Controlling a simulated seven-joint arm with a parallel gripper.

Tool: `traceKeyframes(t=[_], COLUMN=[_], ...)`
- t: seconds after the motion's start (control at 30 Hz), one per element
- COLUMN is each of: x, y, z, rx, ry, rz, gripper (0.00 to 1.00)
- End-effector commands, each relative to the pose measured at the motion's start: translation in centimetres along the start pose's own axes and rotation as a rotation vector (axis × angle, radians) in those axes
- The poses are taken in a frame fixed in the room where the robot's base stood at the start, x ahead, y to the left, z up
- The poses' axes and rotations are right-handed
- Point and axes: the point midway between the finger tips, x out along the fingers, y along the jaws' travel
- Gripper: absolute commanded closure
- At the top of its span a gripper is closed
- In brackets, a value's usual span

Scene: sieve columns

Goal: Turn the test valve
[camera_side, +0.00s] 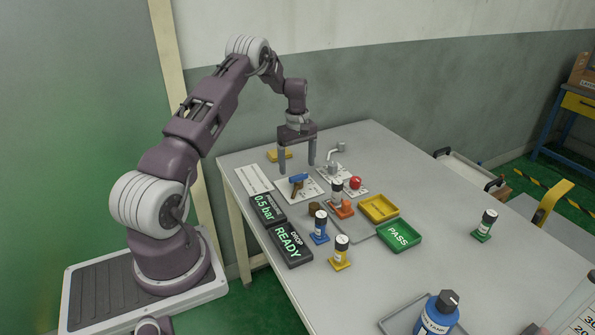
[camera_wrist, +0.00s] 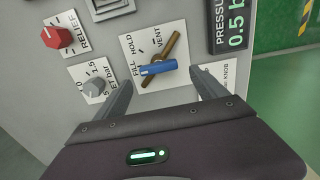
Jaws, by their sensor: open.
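The valve also shows in the side view (camera_side: 298,181). My gripper (camera_side: 297,171) is open and points down over the valve. In the wrist view its fingertips (camera_wrist: 160,82) are on either side of the lever, apart from it, with nothing between them held. How far the tips are above the plate is hard to tell.
A red relief knob (camera_wrist: 56,37) and a grey set knob (camera_wrist: 94,86) are near the valve. A pressure display (camera_side: 267,208) reads 0.5 bar; a drop display (camera_side: 290,245) reads READY. Columns in orange (camera_side: 341,208), blue (camera_side: 319,229) and yellow (camera_side: 341,255) bases stand in front.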

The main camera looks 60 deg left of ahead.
Motion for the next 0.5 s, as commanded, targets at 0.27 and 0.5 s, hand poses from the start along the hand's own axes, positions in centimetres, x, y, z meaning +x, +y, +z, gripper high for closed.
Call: traceKeyframes(t=[0.27, 0.5], x=[3.2, 3.2], y=[0.1, 0.1], z=[0.1, 0.1], rx=[0.002, 0.003], ry=[0.0, 0.0], rz=[0.001, 0.001], gripper=[0.18, 0.24])
